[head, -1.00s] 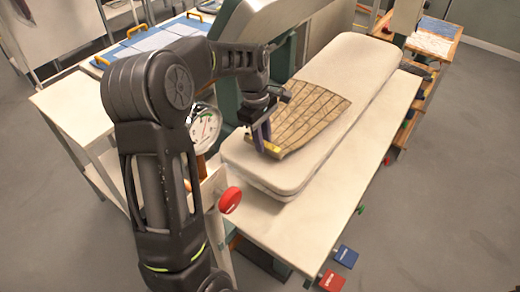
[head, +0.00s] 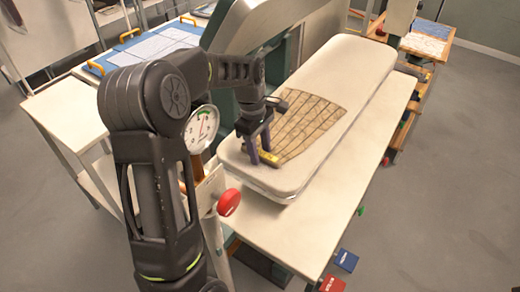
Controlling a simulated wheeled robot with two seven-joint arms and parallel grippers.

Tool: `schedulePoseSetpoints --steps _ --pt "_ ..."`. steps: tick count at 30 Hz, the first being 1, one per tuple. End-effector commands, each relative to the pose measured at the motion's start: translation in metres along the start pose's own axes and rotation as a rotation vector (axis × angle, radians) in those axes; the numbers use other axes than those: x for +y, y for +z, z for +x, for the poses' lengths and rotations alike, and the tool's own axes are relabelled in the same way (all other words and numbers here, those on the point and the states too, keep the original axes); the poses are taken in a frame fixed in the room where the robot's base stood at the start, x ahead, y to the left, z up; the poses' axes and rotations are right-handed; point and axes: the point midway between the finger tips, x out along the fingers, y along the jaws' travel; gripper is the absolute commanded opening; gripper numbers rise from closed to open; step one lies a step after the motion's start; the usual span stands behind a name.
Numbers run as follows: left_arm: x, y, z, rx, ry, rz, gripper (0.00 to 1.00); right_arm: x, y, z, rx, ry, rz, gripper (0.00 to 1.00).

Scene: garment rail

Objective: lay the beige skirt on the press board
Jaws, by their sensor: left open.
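The beige skirt (head: 309,124) lies flat on the padded white press board (head: 345,70), its brown pleat lines fanning out and its narrow yellowish end toward the near left. My left gripper (head: 262,155) stands at that narrow end, fingers pointing down and apart. One finger is close to the yellow band (head: 270,157); I cannot tell whether it touches. The skirt lies wholly on the board as far as I see. My right gripper is not in view.
A round gauge (head: 201,128) and a red button (head: 229,202) stand at the board's near left. The green press head (head: 270,40) rises behind the board. A white table (head: 300,220) extends below it. Blue (head: 346,260) and red (head: 332,284) pedals sit low at front right.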

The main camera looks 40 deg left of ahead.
Motion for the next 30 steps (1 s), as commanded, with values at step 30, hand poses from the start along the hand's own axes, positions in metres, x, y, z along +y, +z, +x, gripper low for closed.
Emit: schedulePoseSetpoints --steps 30 --pt "0.000 0.001 -0.124 0.001 0.000 0.000 0.43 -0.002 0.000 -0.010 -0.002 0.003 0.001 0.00"
